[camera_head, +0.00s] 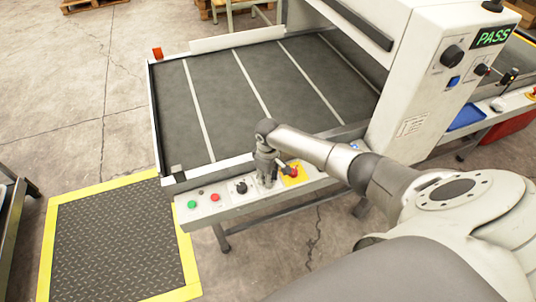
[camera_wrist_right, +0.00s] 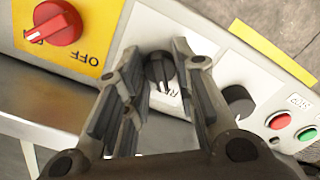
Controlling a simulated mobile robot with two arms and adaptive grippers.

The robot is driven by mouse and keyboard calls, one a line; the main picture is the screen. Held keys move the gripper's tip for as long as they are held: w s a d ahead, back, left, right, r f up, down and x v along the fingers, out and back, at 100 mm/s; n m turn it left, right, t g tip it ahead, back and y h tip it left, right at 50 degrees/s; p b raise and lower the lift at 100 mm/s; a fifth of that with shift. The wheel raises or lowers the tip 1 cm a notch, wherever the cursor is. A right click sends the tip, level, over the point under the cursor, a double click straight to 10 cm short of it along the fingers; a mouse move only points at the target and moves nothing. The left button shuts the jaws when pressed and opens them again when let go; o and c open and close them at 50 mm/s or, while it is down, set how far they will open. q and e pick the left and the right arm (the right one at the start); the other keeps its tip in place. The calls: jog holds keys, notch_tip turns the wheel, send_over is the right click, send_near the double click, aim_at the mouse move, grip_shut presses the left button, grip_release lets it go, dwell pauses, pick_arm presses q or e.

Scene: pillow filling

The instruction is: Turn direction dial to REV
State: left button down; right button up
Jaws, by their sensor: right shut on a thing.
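The direction dial (camera_wrist_right: 160,69) is a black knob on the white control panel (camera_wrist_right: 207,73); it shows between my finger pads in the right wrist view. My right gripper (camera_wrist_right: 157,55) is shut on it, with one finger on each side. Dark letters beside the dial are partly covered by the finger, and I cannot read its setting. In the head view my right gripper (camera_head: 266,181) reaches down onto the panel (camera_head: 222,208) and hides the dial. My left gripper is not in view.
A red rotary switch (camera_wrist_right: 58,24) on a yellow plate marked OFF sits beside the dial. On the other side are another black knob (camera_wrist_right: 238,101), a red button (camera_wrist_right: 281,120) and a green button (camera_wrist_right: 307,134). The conveyor belt (camera_head: 225,95) behind is empty. A green PASS display (camera_head: 492,36) is lit.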

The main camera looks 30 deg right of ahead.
jog(key=shift+n, duration=0.3)
jog(key=o, duration=1.1)
jog(key=shift+c, duration=0.2)
jog(key=shift+r, duration=0.1)
notch_tip(320, 180, up, 12)
jog(key=shift+a, duration=0.1)
